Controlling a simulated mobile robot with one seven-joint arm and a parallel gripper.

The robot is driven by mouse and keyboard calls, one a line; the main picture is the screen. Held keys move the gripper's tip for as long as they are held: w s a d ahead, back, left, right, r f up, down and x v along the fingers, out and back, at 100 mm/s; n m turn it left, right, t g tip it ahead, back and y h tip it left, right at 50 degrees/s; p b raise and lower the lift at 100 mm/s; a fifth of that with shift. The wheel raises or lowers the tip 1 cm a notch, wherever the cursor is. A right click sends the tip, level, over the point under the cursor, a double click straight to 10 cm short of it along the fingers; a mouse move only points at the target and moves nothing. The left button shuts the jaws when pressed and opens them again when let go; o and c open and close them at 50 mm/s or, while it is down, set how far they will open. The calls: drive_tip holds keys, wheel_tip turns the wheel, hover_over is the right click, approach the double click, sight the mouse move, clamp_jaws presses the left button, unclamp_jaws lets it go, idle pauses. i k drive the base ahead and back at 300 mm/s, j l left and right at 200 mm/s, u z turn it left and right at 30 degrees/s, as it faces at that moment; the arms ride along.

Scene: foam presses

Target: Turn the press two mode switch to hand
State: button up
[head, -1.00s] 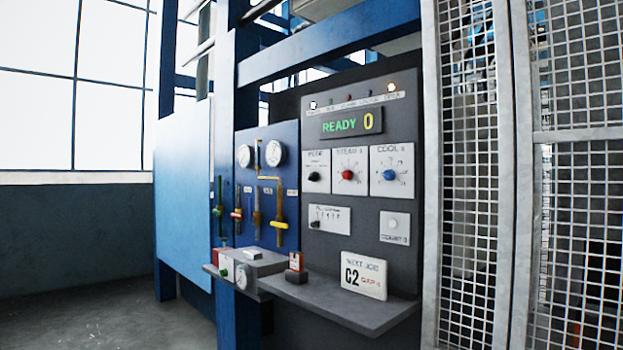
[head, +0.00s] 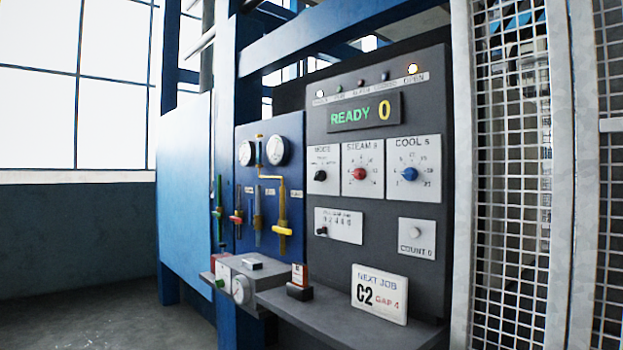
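The mode switch (head: 320,175) is a black knob on a white plate marked MODE, at the upper left of the dark control panel (head: 385,265). Its position labels are too small to read, so I cannot tell which setting it points to. Above it, the display (head: 363,113) reads READY 0. No press number is readable on the panel. My gripper is not in view.
Red steam (head: 360,175) and blue cool (head: 409,174) knobs sit right of the switch. A shelf (head: 340,318) juts out below, bearing a NEXT JOB card (head: 380,293). A blue gauge board (head: 262,215) stands left, a mesh fence (head: 512,180) right.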

sight(321, 177)
drive_tip(key=i+l, duration=0.1)
drive_tip(key=i, duration=0.3)
drive_tip(key=i+l+u, duration=0.1)
drive_tip(key=i, duration=0.25)
drive_tip(key=i+l, duration=0.2)
drive_tip(key=i, duration=0.2)
drive_tip(key=j+u, duration=0.05)
